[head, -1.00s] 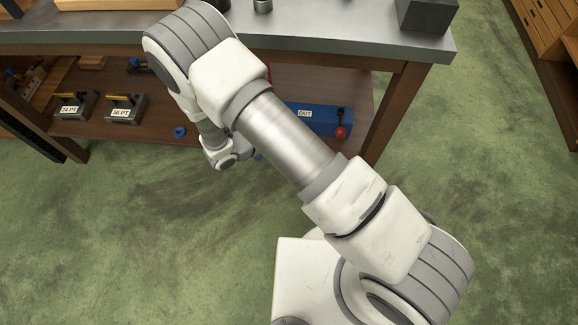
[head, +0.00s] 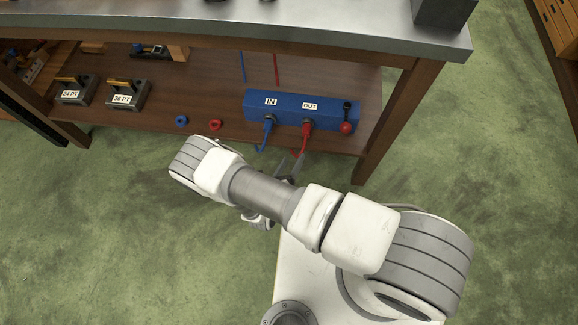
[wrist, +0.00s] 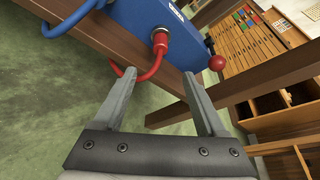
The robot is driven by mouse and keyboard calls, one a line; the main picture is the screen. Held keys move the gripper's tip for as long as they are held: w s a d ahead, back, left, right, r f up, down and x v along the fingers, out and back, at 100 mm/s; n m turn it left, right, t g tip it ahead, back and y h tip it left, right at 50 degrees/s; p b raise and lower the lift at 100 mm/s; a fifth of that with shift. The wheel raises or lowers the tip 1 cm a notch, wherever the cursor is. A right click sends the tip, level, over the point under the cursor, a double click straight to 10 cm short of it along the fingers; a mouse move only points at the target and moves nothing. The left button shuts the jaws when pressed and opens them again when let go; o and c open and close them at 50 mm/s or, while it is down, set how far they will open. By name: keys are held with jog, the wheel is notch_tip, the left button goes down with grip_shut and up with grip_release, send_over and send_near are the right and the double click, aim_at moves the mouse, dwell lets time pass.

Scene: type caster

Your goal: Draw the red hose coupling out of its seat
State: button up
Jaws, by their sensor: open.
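The red hose coupling (head: 306,128) sits in the OUT port of the blue box (head: 284,105) on the low shelf, its red hose hanging from it. In the wrist view the red coupling (wrist: 160,42) shows at top, ahead of and between my open fingers. My gripper (head: 290,168) is just below and in front of the shelf edge in the head view, apart from the coupling. The gripper (wrist: 155,88) is empty in the wrist view. A blue coupling (head: 268,126) sits in the IN port to the left.
A red ball-topped lever (head: 346,126) stands at the box's right end. Blue (head: 181,121) and red (head: 215,125) rings lie on the shelf to the left. The shelf edge and table leg (head: 395,125) are close by. The green floor in front is open.

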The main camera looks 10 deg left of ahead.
aim_at(306, 136)
jog(key=b+x, duration=0.3)
jog(key=x, duration=1.1)
jog(key=shift+w+d+f+b, duration=0.15)
jog(key=shift+w+b, duration=0.1)
jog(key=shift+b, duration=0.15)
grip_shut()
dwell(1.1)
